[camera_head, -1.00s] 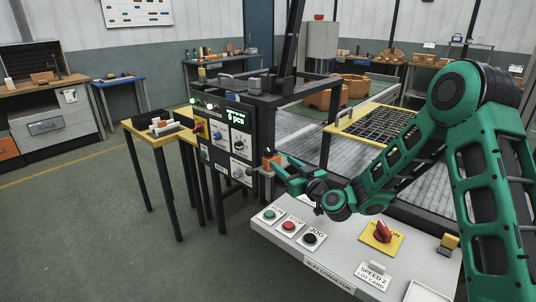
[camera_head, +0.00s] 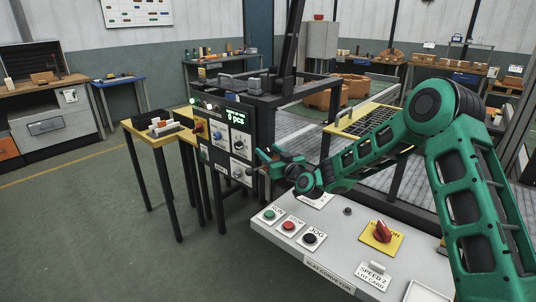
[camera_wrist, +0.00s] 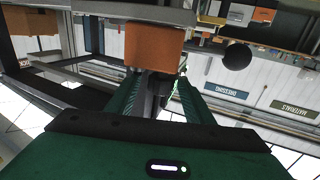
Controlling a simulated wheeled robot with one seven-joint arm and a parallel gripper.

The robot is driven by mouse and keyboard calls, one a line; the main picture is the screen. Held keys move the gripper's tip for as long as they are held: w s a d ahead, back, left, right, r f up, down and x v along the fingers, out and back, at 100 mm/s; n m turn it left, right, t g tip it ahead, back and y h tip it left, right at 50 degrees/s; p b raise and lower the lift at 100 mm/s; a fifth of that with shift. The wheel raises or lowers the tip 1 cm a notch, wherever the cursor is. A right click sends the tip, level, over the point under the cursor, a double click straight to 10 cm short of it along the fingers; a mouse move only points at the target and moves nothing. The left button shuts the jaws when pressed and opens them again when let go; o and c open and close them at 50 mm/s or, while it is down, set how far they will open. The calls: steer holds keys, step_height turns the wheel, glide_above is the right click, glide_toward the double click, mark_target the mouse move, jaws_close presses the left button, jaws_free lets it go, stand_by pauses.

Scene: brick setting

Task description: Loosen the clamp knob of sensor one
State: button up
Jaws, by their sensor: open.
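My gripper (camera_head: 266,160) is at the right edge of the black control panel (camera_head: 222,117), its fingers pointing left. In the wrist view my green fingers (camera_wrist: 156,84) are apart, with an orange block (camera_wrist: 153,46) just beyond their tips. I cannot tell whether they touch it. A round black knob (camera_wrist: 236,56) shows to the right of the block in that view; I cannot tell whether it is the clamp knob of sensor one. No label for sensor one is readable. In the head view my gripper covers the spot by the panel edge.
The slat conveyor console (camera_head: 325,255) with push buttons and a red rotary switch (camera_head: 382,231) lies below my arm. A yellow-framed grid (camera_head: 362,123) is behind my arm. A yellow side table (camera_head: 150,131) stands left of the panel. The floor at left is clear.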

steer(key=c, duration=1.1)
steer(key=shift+o, duration=0.2)
steer(key=shift+a, duration=0.15)
steer(key=shift+w, duration=0.1)
